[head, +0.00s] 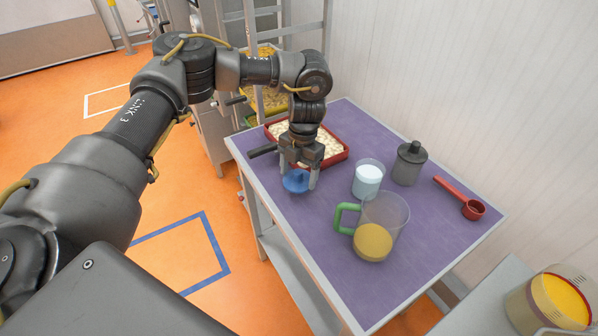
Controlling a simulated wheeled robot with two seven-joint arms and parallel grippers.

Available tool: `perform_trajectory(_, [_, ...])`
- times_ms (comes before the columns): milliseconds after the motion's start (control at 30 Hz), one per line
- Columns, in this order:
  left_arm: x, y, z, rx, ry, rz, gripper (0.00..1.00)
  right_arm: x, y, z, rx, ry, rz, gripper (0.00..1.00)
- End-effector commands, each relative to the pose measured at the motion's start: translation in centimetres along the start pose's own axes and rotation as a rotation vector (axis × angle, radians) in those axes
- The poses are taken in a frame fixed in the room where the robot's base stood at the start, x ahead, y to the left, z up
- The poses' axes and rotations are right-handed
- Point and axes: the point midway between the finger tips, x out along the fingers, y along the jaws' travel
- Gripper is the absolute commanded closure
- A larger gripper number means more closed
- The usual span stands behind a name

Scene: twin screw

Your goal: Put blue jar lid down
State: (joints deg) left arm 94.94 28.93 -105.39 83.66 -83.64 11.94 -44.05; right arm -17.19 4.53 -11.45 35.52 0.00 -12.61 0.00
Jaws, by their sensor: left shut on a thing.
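The blue jar lid (296,182) is between the fingers of my left gripper (299,177), which is shut on it. The gripper points down over the left part of the purple table (312,223). I cannot tell whether the lid touches the tabletop or hangs just above it. A clear jar with pale contents (367,180) stands open to the right of the lid. My right gripper is not in view.
A red tray of pale pieces (336,155) lies behind my gripper. A green-handled jug (381,228), a grey lidded canister (409,163) and a red scoop (472,209) stand or lie to the right. The table's front-left area is clear.

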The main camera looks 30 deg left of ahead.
Motion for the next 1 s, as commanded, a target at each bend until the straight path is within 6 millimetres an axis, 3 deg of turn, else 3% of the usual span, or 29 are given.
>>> perform_trajectory(367, [0.9,0.0,0.2,-0.001,-0.001,0.000,0.47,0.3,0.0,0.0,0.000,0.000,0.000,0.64])
perform_trajectory(400, [0.9,0.0,0.1,0.000,-0.001,0.000,0.23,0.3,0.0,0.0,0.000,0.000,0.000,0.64])
perform_trajectory(567, [0.9,0.0,0.1,0.000,0.000,0.000,0.04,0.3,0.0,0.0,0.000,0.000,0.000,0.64])
perform_trajectory(833, [0.8,0.0,0.1,0.000,0.000,0.000,0.04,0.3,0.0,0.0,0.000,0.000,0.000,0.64])
perform_trajectory(1000, [-0.8,0.0,0.0,0.001,-0.003,0.001,0.04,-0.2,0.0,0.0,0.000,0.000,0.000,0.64])
